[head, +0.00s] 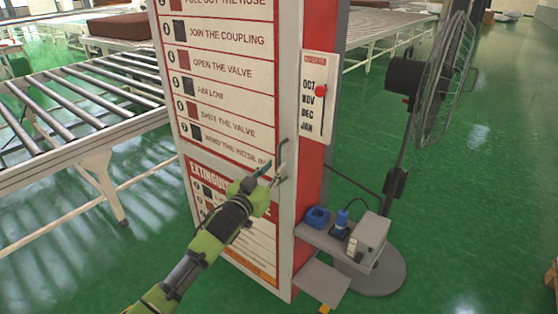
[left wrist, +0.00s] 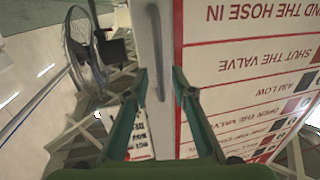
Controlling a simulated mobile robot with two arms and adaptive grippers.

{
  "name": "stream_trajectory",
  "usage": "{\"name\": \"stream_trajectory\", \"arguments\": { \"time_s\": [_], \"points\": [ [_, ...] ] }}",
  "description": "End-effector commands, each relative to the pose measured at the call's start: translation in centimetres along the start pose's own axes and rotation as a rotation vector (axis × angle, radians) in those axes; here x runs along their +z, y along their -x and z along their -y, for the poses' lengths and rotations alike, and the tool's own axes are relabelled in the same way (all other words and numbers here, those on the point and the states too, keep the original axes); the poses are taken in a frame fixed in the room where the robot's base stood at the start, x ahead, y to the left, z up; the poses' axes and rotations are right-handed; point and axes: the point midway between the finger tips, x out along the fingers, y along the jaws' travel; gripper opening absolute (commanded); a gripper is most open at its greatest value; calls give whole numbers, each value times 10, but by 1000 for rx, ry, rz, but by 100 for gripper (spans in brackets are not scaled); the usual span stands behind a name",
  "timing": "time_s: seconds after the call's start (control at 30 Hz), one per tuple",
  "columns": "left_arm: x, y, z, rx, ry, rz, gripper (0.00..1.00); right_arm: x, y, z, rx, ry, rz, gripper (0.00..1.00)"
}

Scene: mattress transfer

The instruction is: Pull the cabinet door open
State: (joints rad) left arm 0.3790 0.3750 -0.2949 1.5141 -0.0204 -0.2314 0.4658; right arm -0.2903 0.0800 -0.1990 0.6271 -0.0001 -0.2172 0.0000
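The cabinet door (head: 228,92) is a white panel with red-bordered instruction text on a tall cabinet with a red side. It looks closed. A grey vertical bar handle (head: 283,156) sits near the door's right edge. My left gripper (head: 272,174) is at the handle, its fingers partly covering the handle's lower part. In the left wrist view the green fingers (left wrist: 159,72) are spread apart, one on each side of the handle (left wrist: 154,42); I cannot tell whether either touches it. My right gripper is not in view.
A roller conveyor (head: 85,105) stands left of the cabinet. A pedestal fan (head: 440,85) stands to the right. A low grey shelf (head: 312,236) with a blue plug and a box juts from the cabinet's red side. Green floor (head: 150,215) is open in front.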

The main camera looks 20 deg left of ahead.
Motion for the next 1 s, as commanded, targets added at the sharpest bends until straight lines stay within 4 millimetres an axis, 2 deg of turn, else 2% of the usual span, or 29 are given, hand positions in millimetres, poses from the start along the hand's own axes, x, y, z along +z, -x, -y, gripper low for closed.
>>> {"name": "stream_trajectory", "arguments": {
  "time_s": [0.1,0.3,0.67,0.7,0.8,1.0],
  "points": [
    [-1,-18,0,0,0,0,24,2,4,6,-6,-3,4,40],
    [0,-35,-1,1,1,0,24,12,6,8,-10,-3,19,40],
    [1,-39,-1,1,1,1,24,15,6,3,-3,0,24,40],
    [1,-39,-1,1,1,1,21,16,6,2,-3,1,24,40],
    [1,-39,0,0,0,1,0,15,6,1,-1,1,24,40],
    [1,-38,0,1,0,1,0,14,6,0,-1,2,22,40]
  ]
}}
